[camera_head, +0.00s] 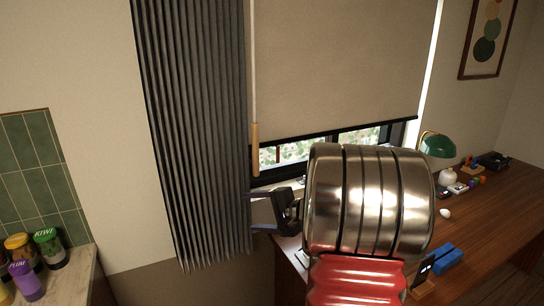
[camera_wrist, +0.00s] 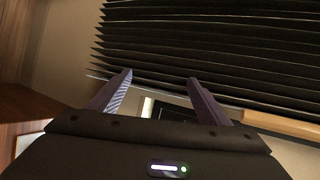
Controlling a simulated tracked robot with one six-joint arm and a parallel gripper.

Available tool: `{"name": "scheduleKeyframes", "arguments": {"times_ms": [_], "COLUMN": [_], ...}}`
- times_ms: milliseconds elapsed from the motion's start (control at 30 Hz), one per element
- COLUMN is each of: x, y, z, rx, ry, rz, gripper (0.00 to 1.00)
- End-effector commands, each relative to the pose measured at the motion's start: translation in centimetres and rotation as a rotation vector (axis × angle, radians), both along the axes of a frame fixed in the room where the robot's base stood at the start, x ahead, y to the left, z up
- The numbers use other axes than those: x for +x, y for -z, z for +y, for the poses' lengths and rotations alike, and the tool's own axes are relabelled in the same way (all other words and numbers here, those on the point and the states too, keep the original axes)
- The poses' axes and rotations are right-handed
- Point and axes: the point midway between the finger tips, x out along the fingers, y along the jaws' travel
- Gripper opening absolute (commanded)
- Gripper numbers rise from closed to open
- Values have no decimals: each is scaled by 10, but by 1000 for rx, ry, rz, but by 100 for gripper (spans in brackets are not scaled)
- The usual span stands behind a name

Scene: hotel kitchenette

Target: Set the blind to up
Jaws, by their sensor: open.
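The beige roller blind (camera_head: 345,65) hangs over most of the window in the head view, its dark bottom bar above a strip of uncovered glass. A thin pale pull rod hangs at its left side and ends in a wooden handle (camera_head: 254,150). My gripper (camera_head: 258,211) is open and empty, below the handle and beside the curtain's lower right edge. In the wrist view, my gripper's fingers (camera_wrist: 160,80) are spread with nothing between them. A tan wooden bar, apparently the handle (camera_wrist: 285,126), lies right of the fingers, outside them. My arm hides part of the sill and desk.
A dark pleated curtain (camera_head: 190,120) hangs just left of the handle; its folds (camera_wrist: 210,40) fill the upper wrist view. A wooden desk (camera_head: 475,232) with a green lamp (camera_head: 437,145) and small items stands right. Jars (camera_head: 48,250) stand on a counter at left.

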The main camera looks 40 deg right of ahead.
Motion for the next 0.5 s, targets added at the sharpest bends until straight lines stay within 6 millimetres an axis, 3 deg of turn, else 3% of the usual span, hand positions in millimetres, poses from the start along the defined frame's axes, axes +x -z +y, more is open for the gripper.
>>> {"name": "scheduleKeyframes", "arguments": {"times_ms": [33, 300, 500], "x": [3, 9, 5], "y": [-2, -33, -59], "z": [-22, -126, -175], "rx": [8, -18, -93], "ry": [49, 299, 427], "rz": [-38, -261, -376], "gripper": [71, 71, 71]}}
